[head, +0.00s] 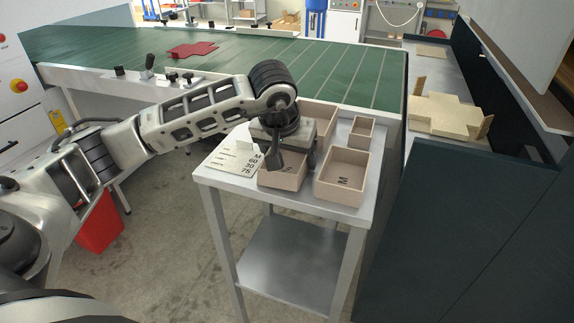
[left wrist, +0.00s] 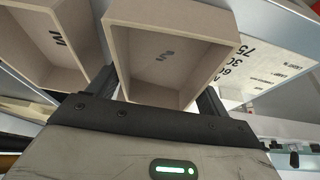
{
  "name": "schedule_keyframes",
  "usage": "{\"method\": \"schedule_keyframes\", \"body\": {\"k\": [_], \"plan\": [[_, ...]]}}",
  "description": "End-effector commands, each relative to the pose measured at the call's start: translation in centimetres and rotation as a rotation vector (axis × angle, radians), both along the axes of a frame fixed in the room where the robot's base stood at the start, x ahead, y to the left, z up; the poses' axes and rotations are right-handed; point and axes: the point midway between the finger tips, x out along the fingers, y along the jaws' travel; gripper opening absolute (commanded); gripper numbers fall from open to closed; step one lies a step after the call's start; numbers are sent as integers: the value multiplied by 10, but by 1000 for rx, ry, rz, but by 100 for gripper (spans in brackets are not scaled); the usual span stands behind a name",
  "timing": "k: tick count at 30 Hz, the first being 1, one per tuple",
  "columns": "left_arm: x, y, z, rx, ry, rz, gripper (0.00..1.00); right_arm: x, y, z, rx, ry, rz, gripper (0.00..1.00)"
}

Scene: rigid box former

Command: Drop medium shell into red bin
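Several tan open boxes stand on a small metal table. The right front one is a shell marked M (head: 340,176), with its opening up. My left gripper (head: 290,158) points down at the shell on its left (head: 283,182), whose mark is partly hidden. In the left wrist view that shell (left wrist: 168,55) lies between my spread fingers (left wrist: 160,95); I cannot tell whether they touch its walls. The neighbouring M shell (left wrist: 58,38) is at the left there. The red bin (head: 98,222) stands on the floor at the left, partly behind my arm. My right gripper is out of view.
A label card (head: 234,160) lies on the table left of the shells. A smaller box (head: 362,132) and another box (head: 322,115) stand behind. A green conveyor (head: 330,72) with a flat red blank (head: 192,49) runs beyond. A dark cabinet (head: 455,200) closes the right side.

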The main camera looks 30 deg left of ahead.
Motion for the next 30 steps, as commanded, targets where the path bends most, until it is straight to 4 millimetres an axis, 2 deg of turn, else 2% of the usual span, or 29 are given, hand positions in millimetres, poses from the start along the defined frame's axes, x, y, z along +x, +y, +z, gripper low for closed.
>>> {"method": "schedule_keyframes", "body": {"k": [1, 2, 5, 17, 22, 28, 30], "plan": [[0, 0, 0, 0, 0, 0, 64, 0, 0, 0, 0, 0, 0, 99], [0, 0, 0, 0, 0, 0, 56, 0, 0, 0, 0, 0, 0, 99], [0, 0, 0, 0, 0, 0, 51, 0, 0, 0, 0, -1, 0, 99], [0, 0, 9, 0, -2, 0, 51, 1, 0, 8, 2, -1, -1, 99], [-1, -1, 42, 2, -9, -1, 51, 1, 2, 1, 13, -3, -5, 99], [-41, -17, 91, 1, -10, -5, 51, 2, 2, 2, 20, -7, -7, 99], [-57, -24, 101, 3, -6, -6, 51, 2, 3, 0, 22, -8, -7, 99]]}}
